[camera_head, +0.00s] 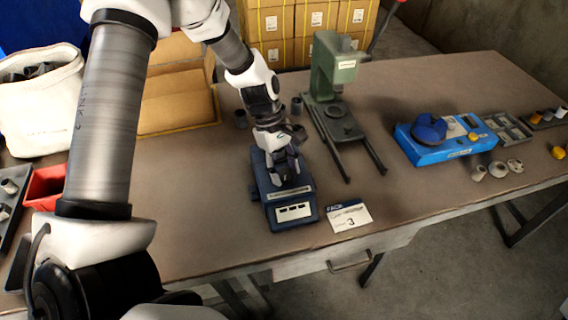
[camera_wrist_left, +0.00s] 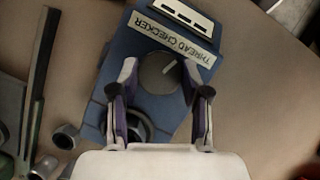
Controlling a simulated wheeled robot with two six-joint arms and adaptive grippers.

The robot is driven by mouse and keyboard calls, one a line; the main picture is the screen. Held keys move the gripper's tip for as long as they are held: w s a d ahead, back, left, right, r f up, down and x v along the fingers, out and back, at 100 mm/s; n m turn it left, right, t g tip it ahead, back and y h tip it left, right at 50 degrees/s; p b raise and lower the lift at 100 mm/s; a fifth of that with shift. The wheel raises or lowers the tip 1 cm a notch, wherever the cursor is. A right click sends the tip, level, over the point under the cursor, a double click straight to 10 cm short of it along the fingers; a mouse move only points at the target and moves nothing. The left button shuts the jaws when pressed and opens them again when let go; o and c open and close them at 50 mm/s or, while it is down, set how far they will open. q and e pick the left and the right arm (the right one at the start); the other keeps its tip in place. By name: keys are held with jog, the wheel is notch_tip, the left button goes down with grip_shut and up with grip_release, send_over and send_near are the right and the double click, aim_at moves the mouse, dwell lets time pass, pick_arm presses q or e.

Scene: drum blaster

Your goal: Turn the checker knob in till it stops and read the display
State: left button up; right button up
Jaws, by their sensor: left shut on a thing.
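The thread checker (camera_head: 257,187), a dark blue box, sits near the front edge of the table. It also shows in the left wrist view (camera_wrist_left: 112,70), with its "THREAD CHECKER" label. Its round grey knob (camera_wrist_left: 160,73) has a white pointer line slanting toward the label. My left gripper (camera_head: 284,172) comes down over the checker and hides the knob in the head view. In the wrist view its fingers (camera_wrist_left: 159,80) are shut on the knob from both sides. The white display (camera_head: 294,212) shows dark marks too small to read. My right gripper is not in view.
A blue fixture (camera_head: 437,154) and small parts trays lie at right. A white bag (camera_head: 40,100) and red bin (camera_head: 46,184) are at left.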

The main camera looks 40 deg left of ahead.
pick_arm(q)
jog(key=m+g+p, duration=0.1)
jog(key=m, duration=0.1)
jog(key=m+g+y+p, duration=0.1)
jog(key=m+p, duration=0.1)
jog(key=m, duration=0.1)
jog(key=shift+d+m, duration=0.1)
jog(key=shift+m, duration=0.2)
jog(key=m+y+p, duration=0.1)
jog(key=m, duration=0.1)
jog(key=m+g+y+p, duration=0.1)
jog(key=m, duration=0.2)
jog(key=shift+w+d+p, duration=0.1)
jog(key=shift+p, duration=0.25)
jog(key=m+y+p, duration=0.1)
jog(key=m, duration=0.2)
jog(key=m+y, duration=0.1)
jog(key=m, duration=0.2)
jog(key=shift+d+p, duration=0.1)
jog(key=shift+p, duration=0.3)
jog(key=m+y, duration=0.1)
jog(key=m, duration=0.2)
jog(key=m+y+p, duration=0.1)
jog(key=m, duration=0.1)
jog(key=shift+d+m+t, duration=0.1)
jog(key=shift+m+t, duration=0.2)
jog(key=shift+m, duration=0.1)
jog(key=o, duration=1.1)
